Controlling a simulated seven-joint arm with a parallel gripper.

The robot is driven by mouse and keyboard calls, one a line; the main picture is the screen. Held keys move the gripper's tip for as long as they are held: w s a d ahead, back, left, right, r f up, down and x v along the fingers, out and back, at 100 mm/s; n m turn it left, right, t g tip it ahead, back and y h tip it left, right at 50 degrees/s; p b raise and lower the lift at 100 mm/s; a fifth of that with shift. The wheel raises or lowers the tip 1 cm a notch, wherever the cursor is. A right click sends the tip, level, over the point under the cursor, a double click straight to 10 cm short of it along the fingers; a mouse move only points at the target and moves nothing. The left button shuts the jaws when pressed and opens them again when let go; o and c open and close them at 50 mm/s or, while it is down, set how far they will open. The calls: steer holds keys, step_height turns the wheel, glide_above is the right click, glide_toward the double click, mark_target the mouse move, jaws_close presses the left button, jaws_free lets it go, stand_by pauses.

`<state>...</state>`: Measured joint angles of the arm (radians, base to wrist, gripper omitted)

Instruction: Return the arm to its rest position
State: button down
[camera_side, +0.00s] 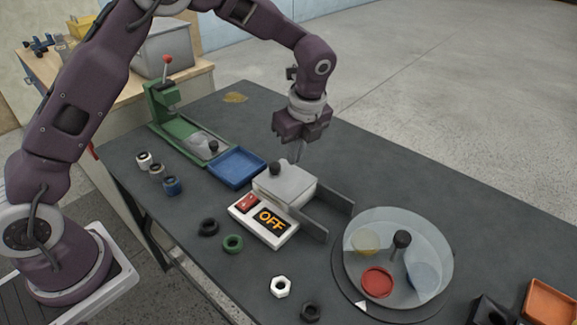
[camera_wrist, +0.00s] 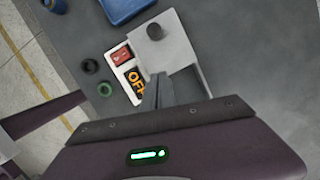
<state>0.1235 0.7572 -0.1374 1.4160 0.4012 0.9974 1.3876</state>
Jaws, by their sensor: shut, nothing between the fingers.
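My gripper (camera_side: 299,158) is shut and empty. In the side view it points down above the table, just behind a grey box with a black knob (camera_side: 285,183). In the wrist view the closed fingers (camera_wrist: 158,92) reach over the edge of the same grey box (camera_wrist: 172,52). My arm is bent over the table from the left.
A white panel reading OFF with a red switch (camera_side: 248,202) adjoins the box. A blue tray (camera_side: 237,167) and green lever press (camera_side: 178,130) stand left. A round turntable with a clear cover (camera_side: 392,257) is right. Nuts and rings lie in front.

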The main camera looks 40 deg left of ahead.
steer(key=s+a+r+n+t, duration=0.2)
steer(key=s+r+n, duration=0.6)
steer(key=s+r, duration=0.5)
steer(key=s+a+r+n+t+h, duration=0.1)
steer(key=s+r+n+t+h, duration=0.1)
steer(key=s+n, duration=1.1)
steer(key=s+r, duration=0.1)
steer(key=s, duration=0.3)
steer(key=shift+s+r+t+h, duration=0.3)
steer(key=shift+s+r+t, duration=0.05)
steer(key=shift+t, duration=0.05)
